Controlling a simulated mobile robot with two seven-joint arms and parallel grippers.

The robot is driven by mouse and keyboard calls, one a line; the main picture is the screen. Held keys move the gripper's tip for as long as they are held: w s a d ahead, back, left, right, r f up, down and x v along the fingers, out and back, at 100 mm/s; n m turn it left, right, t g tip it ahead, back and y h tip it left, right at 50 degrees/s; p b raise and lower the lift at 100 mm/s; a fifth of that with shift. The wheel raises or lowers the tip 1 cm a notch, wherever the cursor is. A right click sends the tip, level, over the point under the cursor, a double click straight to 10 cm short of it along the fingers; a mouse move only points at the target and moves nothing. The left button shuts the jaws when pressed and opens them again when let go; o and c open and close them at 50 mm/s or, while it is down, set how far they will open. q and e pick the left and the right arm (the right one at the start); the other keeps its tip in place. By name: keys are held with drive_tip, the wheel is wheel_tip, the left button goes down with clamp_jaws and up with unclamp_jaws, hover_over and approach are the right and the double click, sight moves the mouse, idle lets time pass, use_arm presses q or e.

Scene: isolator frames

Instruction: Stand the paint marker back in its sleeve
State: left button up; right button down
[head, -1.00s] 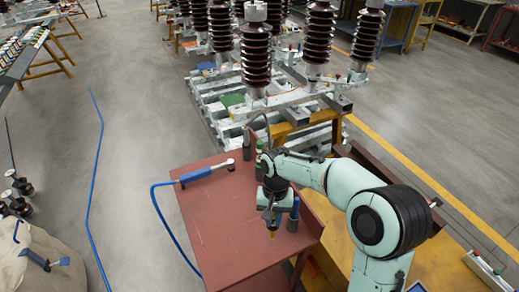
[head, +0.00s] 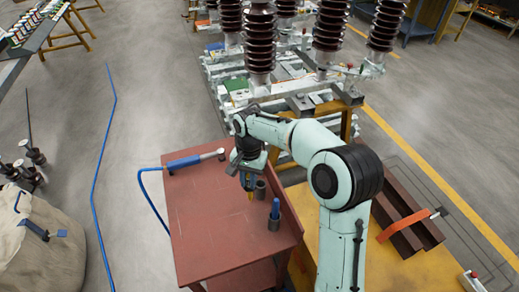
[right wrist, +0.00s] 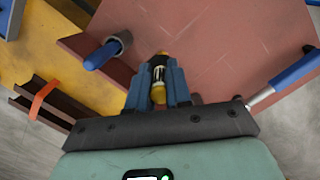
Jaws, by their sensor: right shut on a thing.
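My right gripper (head: 249,180) is shut on the yellow paint marker (head: 250,194), which hangs roughly upright with its yellow end down over the red table. In the right wrist view the marker (right wrist: 158,75) shows yellow with a pale band between the two blue fingers (right wrist: 157,88). My left gripper is out of view.
A blue-handled tool (head: 185,162) with a blue hose lies at the red table's (head: 210,235) back left. The table's front and left are clear. A yellow surface (head: 345,255) with dark bars (head: 405,225) and an orange strap stands right. Ribbed insulators (head: 259,40) stand behind.

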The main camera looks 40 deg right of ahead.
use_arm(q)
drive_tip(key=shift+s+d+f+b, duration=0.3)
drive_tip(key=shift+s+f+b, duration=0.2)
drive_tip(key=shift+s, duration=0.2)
use_arm(e)
drive_tip(key=w+d+r+m+t, duration=0.1)
drive_tip(key=w+d+m, duration=0.3)
drive_tip(key=d+m, duration=0.3)
drive_tip(key=shift+d+y, duration=0.3)
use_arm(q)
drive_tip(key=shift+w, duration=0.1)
use_arm(e)
drive_tip(key=shift+w, duration=0.25)
use_arm(q)
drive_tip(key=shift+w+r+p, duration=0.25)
drive_tip(key=shift+p, duration=0.05)
use_arm(e)
drive_tip(key=shift+a, duration=0.1)
drive_tip(key=shift+s, duration=0.1)
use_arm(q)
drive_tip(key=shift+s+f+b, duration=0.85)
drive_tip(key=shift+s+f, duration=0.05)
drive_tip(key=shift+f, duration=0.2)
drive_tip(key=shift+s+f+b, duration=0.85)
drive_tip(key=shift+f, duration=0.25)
use_arm(e)
wheel_tip(320, 180, down, 10)
drive_tip(key=shift+f, duration=0.25)
